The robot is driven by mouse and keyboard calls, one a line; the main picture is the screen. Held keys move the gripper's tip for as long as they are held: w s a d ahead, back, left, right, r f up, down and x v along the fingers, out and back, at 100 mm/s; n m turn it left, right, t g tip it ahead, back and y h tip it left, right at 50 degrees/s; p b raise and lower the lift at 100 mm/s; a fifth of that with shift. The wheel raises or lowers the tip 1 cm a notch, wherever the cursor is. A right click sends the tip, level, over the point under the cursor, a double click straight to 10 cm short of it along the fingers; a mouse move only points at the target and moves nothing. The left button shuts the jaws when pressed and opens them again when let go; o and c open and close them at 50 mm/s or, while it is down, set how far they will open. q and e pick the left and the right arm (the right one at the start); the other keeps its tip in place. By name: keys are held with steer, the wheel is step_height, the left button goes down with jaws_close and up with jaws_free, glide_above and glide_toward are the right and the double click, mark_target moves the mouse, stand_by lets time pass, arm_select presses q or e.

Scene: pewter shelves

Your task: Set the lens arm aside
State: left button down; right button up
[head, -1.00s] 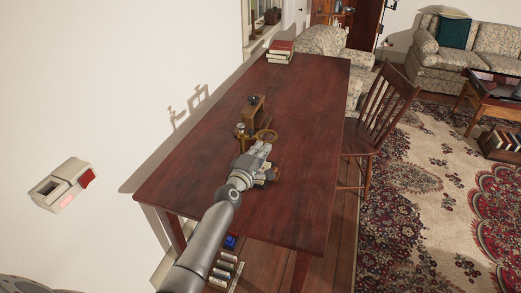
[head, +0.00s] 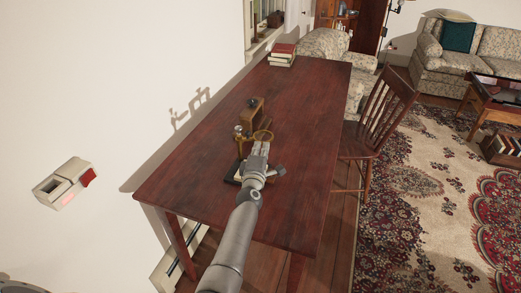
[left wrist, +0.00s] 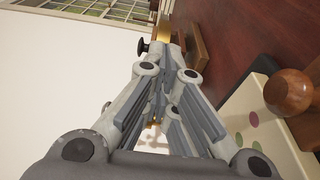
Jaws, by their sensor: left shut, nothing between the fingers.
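A small wooden instrument stands on the dark red table (head: 300,100). A brass ring (head: 263,135), which looks like the lens arm, sticks out from it beside a shiny ball-topped post (head: 239,131). My left gripper (head: 259,147) is shut and empty, at the near side of the ring. I cannot tell whether it touches the ring. In the left wrist view my left gripper (left wrist: 158,105) shows its fingers together, with a brass part (left wrist: 164,32) and a dark knob (left wrist: 142,47) beyond them. My right gripper is out of view.
A wooden block (head: 254,108) stands behind the ring, and a book stack (head: 281,54) at the far end. A wooden ball (left wrist: 289,91) and a pale dotted panel (left wrist: 240,120) are close at the right in the wrist view. The table's right side is clear.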

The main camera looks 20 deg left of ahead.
arm_select(q)
steer(key=shift+w+n+y, duration=0.3)
steer(key=shift+y, duration=0.2)
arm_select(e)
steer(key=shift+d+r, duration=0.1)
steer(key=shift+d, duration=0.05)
arm_select(q)
steer(key=shift+w, duration=0.5)
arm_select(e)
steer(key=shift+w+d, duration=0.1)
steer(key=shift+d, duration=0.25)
arm_select(q)
steer(key=shift+s, duration=0.1)
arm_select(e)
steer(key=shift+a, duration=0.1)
